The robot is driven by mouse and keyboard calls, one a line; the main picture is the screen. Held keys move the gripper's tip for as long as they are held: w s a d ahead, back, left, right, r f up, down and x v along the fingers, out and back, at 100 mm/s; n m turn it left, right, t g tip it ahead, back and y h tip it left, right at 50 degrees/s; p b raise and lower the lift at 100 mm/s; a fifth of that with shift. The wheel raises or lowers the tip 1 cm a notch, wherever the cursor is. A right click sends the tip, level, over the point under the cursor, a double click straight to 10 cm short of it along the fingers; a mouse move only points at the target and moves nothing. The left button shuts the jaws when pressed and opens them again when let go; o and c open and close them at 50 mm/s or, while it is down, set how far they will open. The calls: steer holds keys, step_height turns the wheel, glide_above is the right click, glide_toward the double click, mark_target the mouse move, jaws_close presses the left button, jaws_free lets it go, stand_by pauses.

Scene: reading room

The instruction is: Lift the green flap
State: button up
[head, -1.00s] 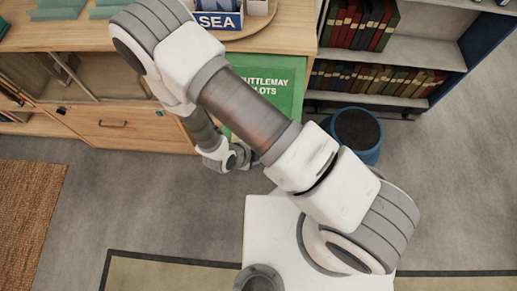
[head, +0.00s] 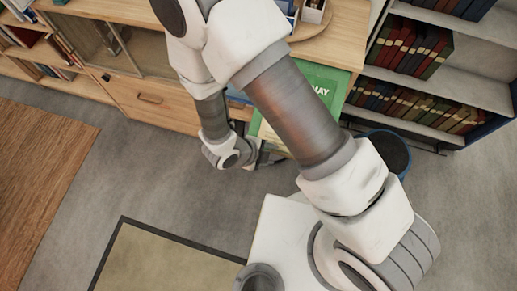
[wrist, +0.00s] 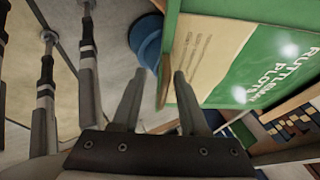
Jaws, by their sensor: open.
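The green flap (head: 325,82), with white lettering, is on the front of the wooden cabinet, partly hidden behind my arm in the head view. It appears to stand out from the cabinet at an angle, with blue things showing beside it. In the wrist view the flap (wrist: 235,60) fills the upper right, with a cream panel and a thin wooden edge. My gripper (wrist: 158,80) is open, its two fingers on either side of that edge in the picture. I cannot tell whether they touch it. In the head view my gripper (head: 268,160) is low by the flap's lower edge.
A bookshelf (head: 440,60) is at the right. The wooden cabinet (head: 150,95) has a drawer left of my arm.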

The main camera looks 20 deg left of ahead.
steer(key=v, duration=0.7)
steer(key=shift+p, duration=0.45)
steer(key=shift+s, duration=0.15)
steer(key=shift+r, duration=0.15)
steer(key=a+r+p, duration=0.4)
steer(key=r+p, duration=0.1)
steer(key=r, duration=0.4)
steer(key=a+r+p, duration=0.3)
steer(key=r+p, duration=0.2)
steer(key=r, duration=0.4)
steer(key=shift+a+r+p, duration=0.15)
steer(key=shift+a+p, duration=0.2)
stand_by(0.3)
stand_by(0.4)
